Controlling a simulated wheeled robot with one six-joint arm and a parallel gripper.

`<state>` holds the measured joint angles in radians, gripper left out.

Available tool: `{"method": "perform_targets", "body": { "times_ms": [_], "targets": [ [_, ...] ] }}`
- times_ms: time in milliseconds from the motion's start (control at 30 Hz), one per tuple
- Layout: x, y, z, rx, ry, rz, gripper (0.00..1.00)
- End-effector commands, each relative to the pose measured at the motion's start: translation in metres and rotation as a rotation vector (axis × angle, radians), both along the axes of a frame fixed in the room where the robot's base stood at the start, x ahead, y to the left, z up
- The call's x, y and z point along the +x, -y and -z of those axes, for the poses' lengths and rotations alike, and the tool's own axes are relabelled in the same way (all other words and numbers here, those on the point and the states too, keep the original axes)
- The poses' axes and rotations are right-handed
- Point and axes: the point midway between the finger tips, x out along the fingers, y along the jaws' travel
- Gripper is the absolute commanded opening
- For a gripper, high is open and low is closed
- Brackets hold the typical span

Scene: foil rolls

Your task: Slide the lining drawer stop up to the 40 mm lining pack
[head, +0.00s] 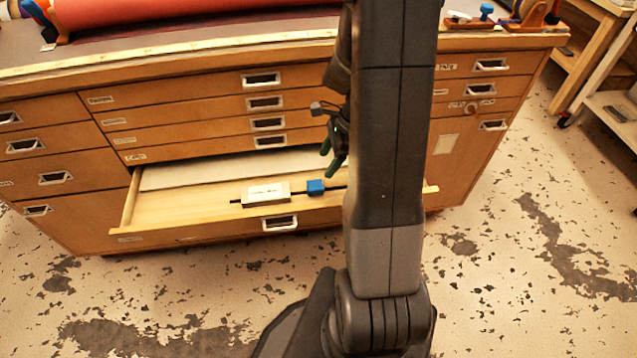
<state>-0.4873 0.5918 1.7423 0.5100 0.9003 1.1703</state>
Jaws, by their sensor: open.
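The lining drawer (150,212) is pulled open at the bottom of the cabinet's middle column. A dark rail (236,201) runs across it near the front, and a blue block (315,187), which looks like the stop, sits on the rail. Left of it, with a gap, is a pale block with a white label (266,193); its print is too small to read. A flat pale pack (230,170) lies at the drawer's back; I cannot tell its thickness. My gripper (330,158), with green fingers, is open and empty above the drawer, above and slightly right of the blue block.
Closed drawers with metal handles (268,124) rise behind the open one. A red roll (180,12) lies on the cabinet top (150,68). My arm hides the drawer's right part. A shelf trolley (612,108) stands at the far right. The floor in front is clear.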

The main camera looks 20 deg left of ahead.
Motion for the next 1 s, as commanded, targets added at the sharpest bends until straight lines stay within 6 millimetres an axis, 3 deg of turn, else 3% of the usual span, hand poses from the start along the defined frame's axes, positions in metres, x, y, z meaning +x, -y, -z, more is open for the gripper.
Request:
{"method": "perform_targets", "body": {
  "times_ms": [100,400,600,867,1000],
  "targets": [
    [-0.007,-0.009,0.03,-0.003,-0.004,-0.003,0.58],
    [-0.017,-0.026,0.076,-0.001,-0.002,-0.003,0.58],
    [-0.019,-0.03,0.087,-0.001,0.0,-0.002,0.58],
    [-0.019,-0.03,0.087,0.0,0.001,-0.002,0.58],
    [-0.019,-0.03,0.087,0.0,0.001,-0.002,0.35]
  ]
}}
